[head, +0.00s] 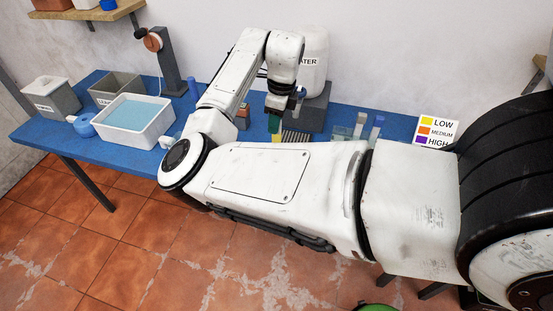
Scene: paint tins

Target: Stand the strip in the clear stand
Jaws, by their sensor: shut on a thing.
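My gripper (275,113) is over the back middle of the blue table, partly hidden by my arm. It is shut on what looks like the strip; a dark green piece (274,123) shows below it, with a small yellow patch (277,139) under that. I cannot tell whether the yellow is part of the strip. A pale see-through block, seemingly the clear stand (341,132), is on the table to the right of my gripper. Its lower part is hidden by my arm.
A ribbed rack (295,136) and white water container (313,65) are near my gripper. A water-filled white tub (165,131) and grey bins (115,83) are left.

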